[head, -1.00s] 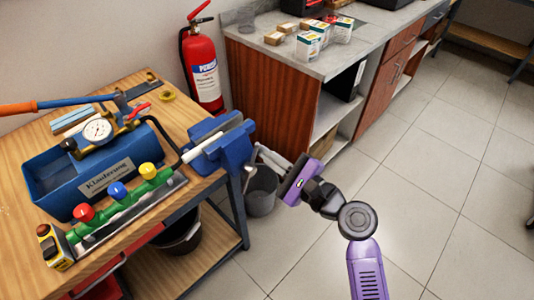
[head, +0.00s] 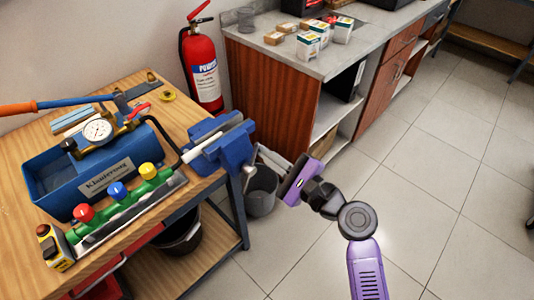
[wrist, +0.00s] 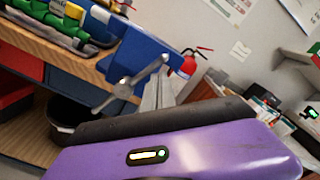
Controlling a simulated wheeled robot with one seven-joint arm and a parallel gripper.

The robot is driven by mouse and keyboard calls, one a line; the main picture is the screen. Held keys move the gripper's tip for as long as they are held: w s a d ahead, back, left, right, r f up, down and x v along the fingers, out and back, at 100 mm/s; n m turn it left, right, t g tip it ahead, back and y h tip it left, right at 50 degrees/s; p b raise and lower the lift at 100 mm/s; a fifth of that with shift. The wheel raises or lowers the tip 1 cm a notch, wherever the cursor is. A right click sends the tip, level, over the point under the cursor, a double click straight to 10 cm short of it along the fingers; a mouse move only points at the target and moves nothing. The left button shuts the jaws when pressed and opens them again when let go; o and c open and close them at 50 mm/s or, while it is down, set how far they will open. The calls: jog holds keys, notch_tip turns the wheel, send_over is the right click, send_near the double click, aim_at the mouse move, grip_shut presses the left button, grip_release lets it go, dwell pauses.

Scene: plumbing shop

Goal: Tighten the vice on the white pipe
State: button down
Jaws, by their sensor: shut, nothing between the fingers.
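The blue vice (head: 232,152) is mounted at the right end of the wooden workbench. The white pipe (head: 204,144) lies across the top of the vice at its jaws. From these views I cannot tell how tightly the jaws grip it. The vice's grey metal handle (wrist: 143,74) hangs slantwise on the blue front face in the wrist view. My gripper (head: 262,153) is shut and empty, just right of the vice, its fingers pointing toward it. In the wrist view the grey fingers (wrist: 160,83) appear beside the handle; I cannot tell whether they touch it.
On the bench stand a blue toolbox (head: 60,188) with a gauge and a green valve manifold (head: 128,200). A grey bucket (head: 262,192) is on the floor below the vice. A fire extinguisher (head: 202,70) and a counter (head: 270,90) stand behind. The tiled floor at right is clear.

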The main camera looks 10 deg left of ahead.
jog(key=shift+s+a+r+p, duration=0.35)
jog(key=shift+r+p, duration=0.15)
jog(key=shift+p, duration=0.25)
jog(key=shift+s, duration=0.1)
jog(key=shift+s+a+r+p, duration=0.3)
jog(key=shift+s+a+p, duration=0.1)
jog(key=shift+p, duration=0.1)
jog(key=shift+s+a+p, duration=0.35)
jog(key=shift+s+p, duration=0.05)
jog(key=shift+s, duration=0.2)
